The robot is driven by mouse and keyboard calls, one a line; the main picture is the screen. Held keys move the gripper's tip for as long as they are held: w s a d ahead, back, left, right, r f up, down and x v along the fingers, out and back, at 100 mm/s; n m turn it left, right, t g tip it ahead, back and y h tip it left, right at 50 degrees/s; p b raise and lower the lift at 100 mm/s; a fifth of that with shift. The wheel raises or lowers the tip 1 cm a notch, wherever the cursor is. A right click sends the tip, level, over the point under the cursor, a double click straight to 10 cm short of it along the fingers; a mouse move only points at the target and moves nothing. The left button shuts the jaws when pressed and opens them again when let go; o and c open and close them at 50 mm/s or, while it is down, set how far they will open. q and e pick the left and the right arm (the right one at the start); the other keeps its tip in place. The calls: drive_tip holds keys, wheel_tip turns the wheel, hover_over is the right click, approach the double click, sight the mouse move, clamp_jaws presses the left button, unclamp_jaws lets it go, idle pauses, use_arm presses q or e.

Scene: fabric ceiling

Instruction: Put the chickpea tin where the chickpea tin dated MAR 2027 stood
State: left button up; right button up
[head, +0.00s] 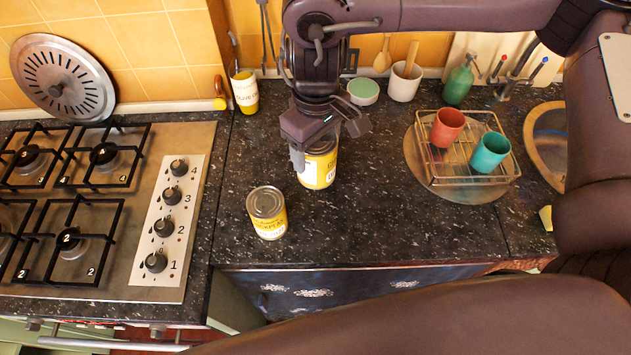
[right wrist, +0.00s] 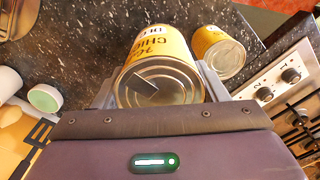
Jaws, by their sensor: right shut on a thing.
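My right gripper (head: 318,140) reaches down from above and is shut on a yellow chickpea tin (head: 318,170). The tin is upright; I cannot tell whether its base touches the counter. In the right wrist view this tin (right wrist: 160,68) sits between the fingers, its silver lid facing the camera and part of its label showing. A second yellow chickpea tin (head: 267,213) stands upright on the counter, nearer the front and to the left. It also shows in the right wrist view (right wrist: 217,52), apart from the held tin. I cannot read a date on either. My left gripper is out of view.
A gas hob (head: 110,200) lies to the left. A wire rack (head: 470,170) with a red cup (head: 447,127) and a teal cup (head: 490,152) stands to the right. A yellow-white container (head: 245,92) and a green-lidded pot (head: 363,91) stand behind. The counter's middle front is clear.

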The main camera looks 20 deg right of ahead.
sight(316, 170)
wheel_tip(316, 170, down, 7)
drive_tip(key=shift+f+p, duration=0.1)
drive_tip(key=shift+p, duration=0.35)
wheel_tip(316, 170, down, 5)
drive_tip(key=shift+r+p, duration=0.15)
drive_tip(key=shift+p, duration=0.35)
drive_tip(key=shift+f, duration=0.4)
drive_tip(key=shift+f, duration=0.1)
drive_tip(key=o, duration=1.3)
